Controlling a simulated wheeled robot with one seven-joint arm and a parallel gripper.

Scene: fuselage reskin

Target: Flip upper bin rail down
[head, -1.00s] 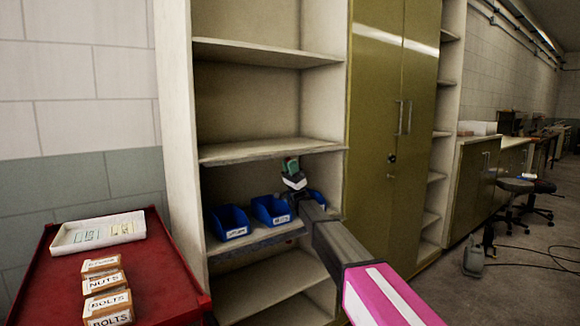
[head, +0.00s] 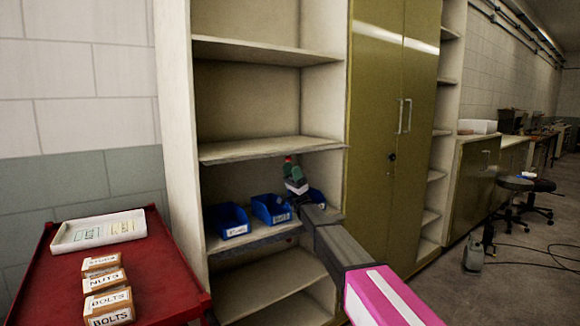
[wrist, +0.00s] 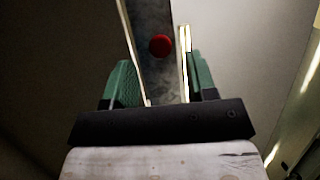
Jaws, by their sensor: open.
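My gripper (head: 293,173) is inside the shelf unit, just under the middle shelf board and above the blue bins. In the wrist view, the green fingers of my gripper (wrist: 163,80) are spread apart. A grey strip, which looks like the upper bin rail (wrist: 156,75), runs between and beyond them. A round red knob (wrist: 160,45) sits on this strip, ahead of the fingertips and apart from them. A small red spot, likely the same knob (head: 289,158), shows above the gripper in the head view. Most of the rail is hidden there by the shelf board.
Blue bins (head: 229,220) stand in a row on a lower ledge (head: 255,241), close below my gripper. The middle shelf board (head: 265,149) is just above it. Green cabinet doors (head: 392,140) stand to the right. A red cart (head: 165,285) with labelled boxes stands at left.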

